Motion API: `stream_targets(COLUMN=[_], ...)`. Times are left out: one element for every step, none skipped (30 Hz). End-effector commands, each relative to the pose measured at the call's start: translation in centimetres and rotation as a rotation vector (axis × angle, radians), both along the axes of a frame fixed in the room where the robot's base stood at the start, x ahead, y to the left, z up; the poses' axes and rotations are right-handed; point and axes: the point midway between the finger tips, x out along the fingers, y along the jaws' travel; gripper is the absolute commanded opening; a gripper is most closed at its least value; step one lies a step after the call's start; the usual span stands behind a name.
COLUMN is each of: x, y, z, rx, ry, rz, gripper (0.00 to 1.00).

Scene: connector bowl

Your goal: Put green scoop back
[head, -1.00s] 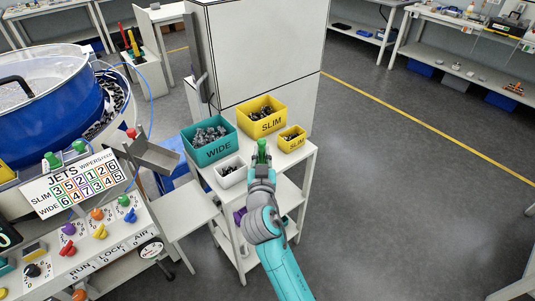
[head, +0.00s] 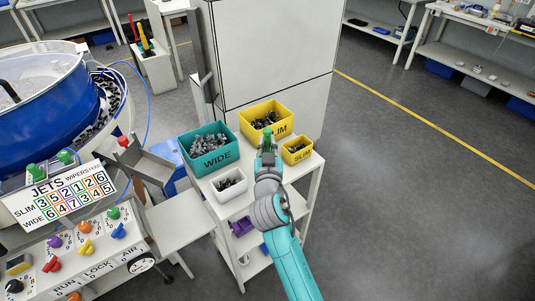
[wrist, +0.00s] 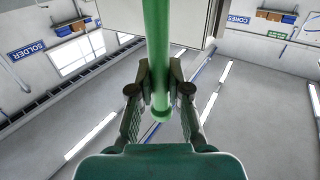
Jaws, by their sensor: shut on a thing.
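The green scoop (head: 267,135) shows in the head view as a small green shape at my gripper's tip, in front of the large yellow SLIM bin (head: 253,128). In the wrist view its green handle (wrist: 157,50) runs down from the top edge and ends between the fingers. My gripper (wrist: 160,90) is shut on this handle; in the head view my gripper (head: 267,150) is over the small bin table. The scoop's bowl is not clearly visible.
The white table (head: 243,205) also holds a teal WIDE bin (head: 222,162), a white bin (head: 219,194) and a small yellow SLIM bin (head: 297,158). A white stand (head: 153,70) with red and yellow handles is at upper left. A tall white cabinet (head: 270,60) stands behind. Floor at right is clear.

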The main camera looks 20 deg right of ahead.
Motion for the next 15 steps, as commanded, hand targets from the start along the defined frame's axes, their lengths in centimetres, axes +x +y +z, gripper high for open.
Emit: stream_targets(x=[0.0, 0.0, 0.0, 0.0, 0.0, 0.0, 0.0, 0.0, 0.0, 0.0, 0.0, 0.0, 0.0, 0.0, 0.0], y=[0.0, 0.0, 0.0, 0.0, 0.0, 0.0, 0.0, 0.0, 0.0, 0.0, 0.0, 0.0, 0.0, 0.0, 0.0], z=[-0.4, -0.8, -1.4, -1.8, -2.2, -2.8, -3.1, -3.4, -3.6, -3.7, -3.8, -3.9, -3.9, -3.8, -3.8], rx=[-0.002, -0.001, -0.001, -0.002, -0.002, -0.001, -0.002, -0.001, -0.001, -0.002, -0.001, -0.001, -0.001, 0.0, 0.0], ry=[0.001, 0.002, 0.003, 0.004, 0.004, 0.003, 0.003, 0.002, 0.001, 0.001, 0.0, 0.0, -0.001, -0.001, -0.001], rz=[0.0, 0.001, 0.001, 0.001, 0.0, 0.001, 0.001, 0.001, 0.001, 0.001, 0.001, 0.001, 0.001, 0.001, 0.001], gripper=[0.0, 0.0, 0.0, 0.0, 0.0, 0.0, 0.0, 0.0, 0.0, 0.0, 0.0, 0.0, 0.0, 0.0, 0.0])
